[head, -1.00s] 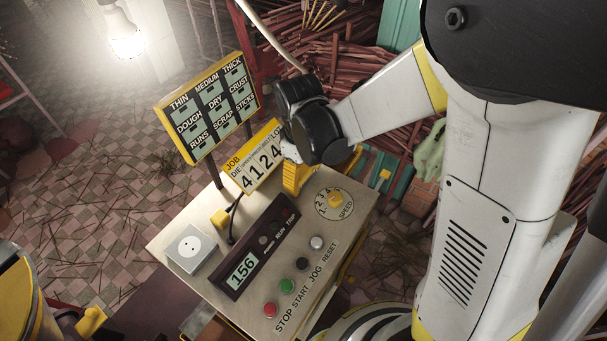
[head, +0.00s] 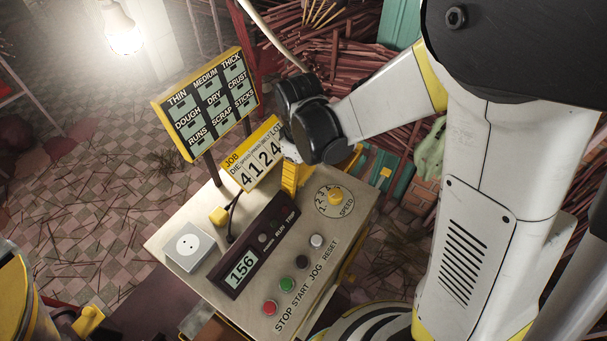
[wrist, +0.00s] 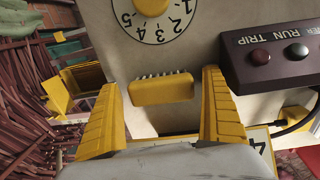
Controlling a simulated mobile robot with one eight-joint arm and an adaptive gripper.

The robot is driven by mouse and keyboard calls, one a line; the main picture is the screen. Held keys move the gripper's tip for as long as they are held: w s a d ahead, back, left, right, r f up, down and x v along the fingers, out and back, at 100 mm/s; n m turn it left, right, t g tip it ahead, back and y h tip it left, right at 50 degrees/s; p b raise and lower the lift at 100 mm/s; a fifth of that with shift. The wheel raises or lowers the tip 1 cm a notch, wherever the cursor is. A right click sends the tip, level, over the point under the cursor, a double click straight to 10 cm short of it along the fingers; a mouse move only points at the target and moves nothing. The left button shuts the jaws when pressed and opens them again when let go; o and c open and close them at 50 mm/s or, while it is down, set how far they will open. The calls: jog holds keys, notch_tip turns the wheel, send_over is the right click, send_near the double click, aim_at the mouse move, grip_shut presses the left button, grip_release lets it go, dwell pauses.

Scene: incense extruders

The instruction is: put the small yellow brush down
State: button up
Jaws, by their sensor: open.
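The small yellow brush (wrist: 162,89) lies on the pale console top (wrist: 195,40), its short bristles pointing toward the speed dial. In the wrist view it sits between the two ridged yellow fingers of my gripper (wrist: 161,80), with a visible gap on each side. My gripper is open and holds nothing. In the head view my gripper (head: 290,178) is low over the console, beside the job number plate (head: 257,160). The brush cannot be made out in the head view.
The speed dial (head: 335,197) and a dark display box (head: 256,254) are close to my gripper. Coloured buttons (head: 287,285) line the front. A label board (head: 207,104) stands behind on posts. A white socket box (head: 188,247) is at the left corner.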

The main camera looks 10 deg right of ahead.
aim_at(303, 173)
notch_tip(303, 173, up, 13)
jog(key=p, duration=0.3)
jog(key=s+d+r+m+t, duration=0.6)
jog(key=s+d+m, duration=0.3)
jog(key=s, duration=0.2)
jog(key=shift+d+r+t, duration=0.2)
jog(key=shift+r+t, duration=0.15)
jog(key=shift+t, duration=0.05)
notch_tip(303, 173, down, 16)
jog(key=b, duration=1.6)
